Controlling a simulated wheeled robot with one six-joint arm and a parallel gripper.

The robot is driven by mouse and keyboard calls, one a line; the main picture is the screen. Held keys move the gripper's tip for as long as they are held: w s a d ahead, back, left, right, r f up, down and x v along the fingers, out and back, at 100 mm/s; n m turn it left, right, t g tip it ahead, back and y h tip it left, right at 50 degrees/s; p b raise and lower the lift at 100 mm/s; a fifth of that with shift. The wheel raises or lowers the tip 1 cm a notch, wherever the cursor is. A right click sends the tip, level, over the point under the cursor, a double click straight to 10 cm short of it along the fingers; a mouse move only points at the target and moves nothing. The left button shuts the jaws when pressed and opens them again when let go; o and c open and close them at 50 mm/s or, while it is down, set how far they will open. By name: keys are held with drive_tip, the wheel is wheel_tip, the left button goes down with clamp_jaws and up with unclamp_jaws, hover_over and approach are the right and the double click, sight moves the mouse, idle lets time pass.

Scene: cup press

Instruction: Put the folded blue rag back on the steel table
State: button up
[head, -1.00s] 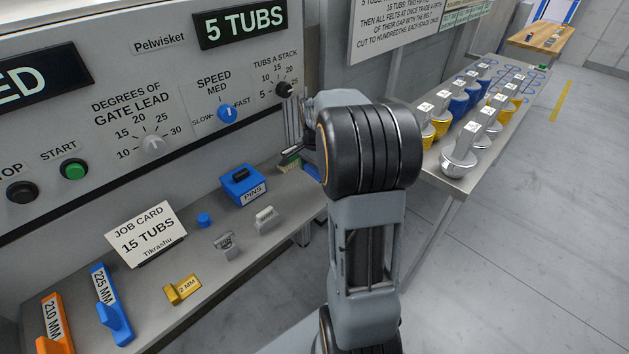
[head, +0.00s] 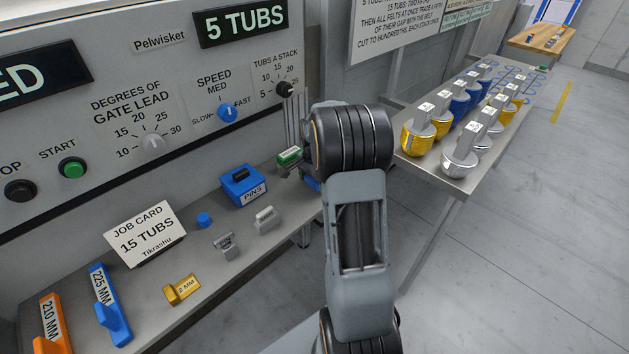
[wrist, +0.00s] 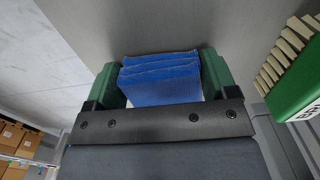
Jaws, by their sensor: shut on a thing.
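The folded blue rag (wrist: 160,80) shows in the wrist view as a stack of blue layers between the two green fingers of my gripper (wrist: 160,85). The gripper is shut on it. In the head view my gripper is mostly hidden behind my arm; a small blue patch (head: 312,183) shows beside the arm at the counter's right end. A steel-grey table (head: 452,184) stands to the right, with several tubs on it. A grey counter (head: 215,278) runs below the control panel. I cannot tell which one the task calls the steel table.
A green brush (wrist: 298,92) with pale bristles is close to the right of my gripper in the wrist view. The counter holds a blue pins box (head: 243,186), a job card (head: 146,232), and several small blocks and gauges. Floor is clear at the right.

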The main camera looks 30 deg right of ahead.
drive_tip(key=o, duration=1.1)
drive_tip(key=shift+f, duration=0.15)
wheel_tip(320, 180, up, 12)
drive_tip(key=p, duration=0.1)
drive_tip(key=s+a+n+t, duration=0.3)
drive_tip(key=s+a+n, duration=1.3)
drive_tip(key=a, duration=0.4)
drive_tip(key=shift+s, duration=0.5)
